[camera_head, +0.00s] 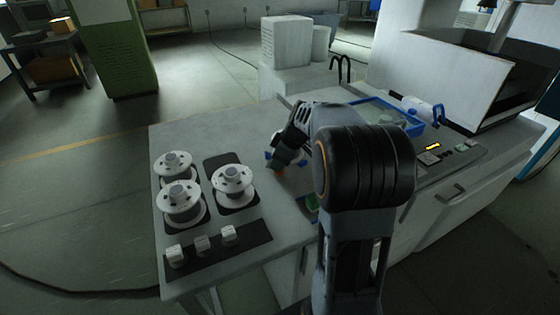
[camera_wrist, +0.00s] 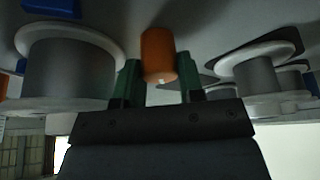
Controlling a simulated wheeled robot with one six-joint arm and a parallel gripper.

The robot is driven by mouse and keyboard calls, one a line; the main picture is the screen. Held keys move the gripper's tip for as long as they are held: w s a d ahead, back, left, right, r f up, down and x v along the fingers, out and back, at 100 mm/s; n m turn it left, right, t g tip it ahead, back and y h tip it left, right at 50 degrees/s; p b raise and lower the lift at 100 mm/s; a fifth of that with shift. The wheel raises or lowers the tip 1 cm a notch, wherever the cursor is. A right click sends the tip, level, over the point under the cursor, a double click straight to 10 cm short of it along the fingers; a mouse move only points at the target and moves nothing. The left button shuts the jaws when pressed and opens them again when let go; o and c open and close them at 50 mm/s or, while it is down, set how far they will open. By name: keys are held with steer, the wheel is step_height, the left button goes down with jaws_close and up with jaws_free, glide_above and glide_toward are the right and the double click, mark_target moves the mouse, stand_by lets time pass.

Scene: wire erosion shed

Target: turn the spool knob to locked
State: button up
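An orange cylindrical knob (camera_wrist: 158,55) with a small white mark at its end stands between the green fingers of my gripper (camera_wrist: 160,80) in the wrist view. The fingers lie close along both its sides, with no clear gap, and look shut on it. In the head view my gripper (camera_head: 279,162) points down at the grey bench top, right of the white spools. Only a bit of orange (camera_head: 279,173) shows under it; my arm hides the rest. I cannot read any lock marking.
White-flanged spools (camera_head: 236,184) stand on dark pads at the bench's left, with a strip of white switches (camera_head: 202,243) in front. In the wrist view a spool (camera_wrist: 70,62) stands on either side of my gripper. A blue-rimmed tray (camera_head: 413,128) and a machine (camera_head: 455,75) are at right.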

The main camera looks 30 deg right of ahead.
steer(key=shift+c, duration=1.4)
steer(key=m+h+b, duration=0.1)
steer(key=m, duration=0.3)
steer(key=shift+a+t, duration=0.1)
steer(key=shift+t, duration=0.3)
steer(key=m+h, duration=0.2)
steer(key=m, duration=0.3)
steer(key=shift+s+a, duration=0.1)
steer(key=m+h, duration=0.2)
steer(key=m, duration=0.2)
steer(key=shift+f+m, duration=0.1)
steer(key=shift+m, duration=0.3)
steer(key=shift+m+g+h+b, duration=0.4)
steer(key=shift+m+h+b, duration=0.45)
steer(key=shift+m, duration=1.25)
